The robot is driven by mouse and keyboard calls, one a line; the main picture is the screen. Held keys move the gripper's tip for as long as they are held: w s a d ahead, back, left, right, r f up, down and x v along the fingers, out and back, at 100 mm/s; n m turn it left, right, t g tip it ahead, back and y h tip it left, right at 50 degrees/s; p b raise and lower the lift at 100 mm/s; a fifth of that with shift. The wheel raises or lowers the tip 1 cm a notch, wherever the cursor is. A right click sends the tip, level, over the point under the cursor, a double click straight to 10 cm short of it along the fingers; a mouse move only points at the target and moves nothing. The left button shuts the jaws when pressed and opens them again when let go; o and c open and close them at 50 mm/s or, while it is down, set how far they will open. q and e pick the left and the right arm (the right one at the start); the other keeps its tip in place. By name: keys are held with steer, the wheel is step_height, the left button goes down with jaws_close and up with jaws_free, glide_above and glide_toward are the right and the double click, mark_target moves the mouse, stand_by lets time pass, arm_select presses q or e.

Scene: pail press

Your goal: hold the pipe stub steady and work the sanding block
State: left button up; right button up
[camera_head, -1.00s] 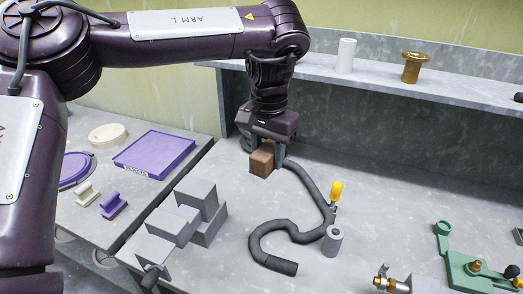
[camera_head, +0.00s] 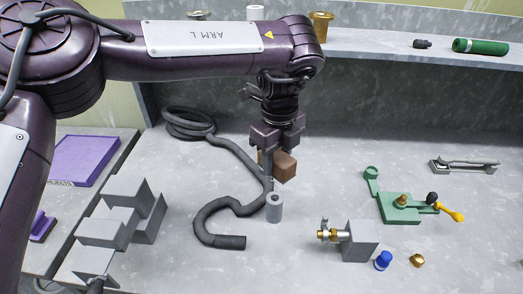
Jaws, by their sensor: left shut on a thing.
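The sanding block (camera_head: 284,166) is a brown block held between the fingers of my left gripper (camera_head: 277,150), which is shut on it. The block is tilted and sits just behind and above the pipe stub in the view. The pipe stub (camera_head: 274,208) is a short grey upright tube with an open top, standing on the grey table. I cannot tell whether the block touches it. My right gripper is not in view.
A dark hose (camera_head: 225,205) curls on the table around the stub's left. Grey stepped blocks (camera_head: 120,225) stand at left. A green fixture (camera_head: 400,207), a grey block with brass fitting (camera_head: 358,240) and a blue cap (camera_head: 383,260) lie right. A shelf (camera_head: 370,42) runs behind.

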arm_select(q)
steer(key=shift+s+d+f, duration=0.1)
steer(key=shift+f, duration=0.35)
steer(key=f, duration=0.4)
steer(key=shift+d+f, duration=0.15)
steer(key=shift+d, duration=0.05)
steer(key=shift+a+r, duration=0.9)
steer(key=shift+r, duration=0.2)
steer(key=shift+d, duration=0.1)
